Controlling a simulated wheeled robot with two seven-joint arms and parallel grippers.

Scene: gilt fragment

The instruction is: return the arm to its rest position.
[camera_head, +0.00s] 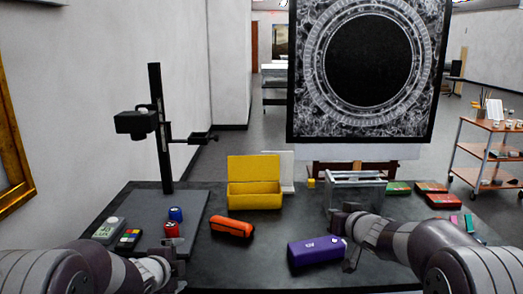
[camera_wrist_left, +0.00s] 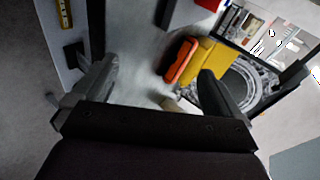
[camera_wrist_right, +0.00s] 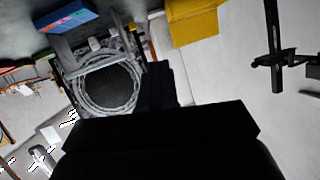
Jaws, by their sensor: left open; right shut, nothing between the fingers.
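My left arm comes in from the left in the head view, and its gripper (camera_head: 178,258) hangs low over the front left of the dark table (camera_head: 262,262). In the left wrist view the two fingers (camera_wrist_left: 158,82) stand wide apart with nothing between them. My right arm comes in from the right, and its gripper (camera_head: 350,250) is beside the right end of a purple case (camera_head: 316,252); whether they touch I cannot tell. In the right wrist view the dark fingers (camera_wrist_right: 160,85) are together and hold nothing.
An orange case (camera_head: 232,228) and an open yellow box (camera_head: 254,194) are mid-table. A copy stand (camera_head: 160,130), a blue can (camera_head: 176,213) and a red can (camera_head: 171,230) are at left. A clear frame box (camera_head: 356,183) is behind my right gripper. Bare table lies between the orange and purple cases.

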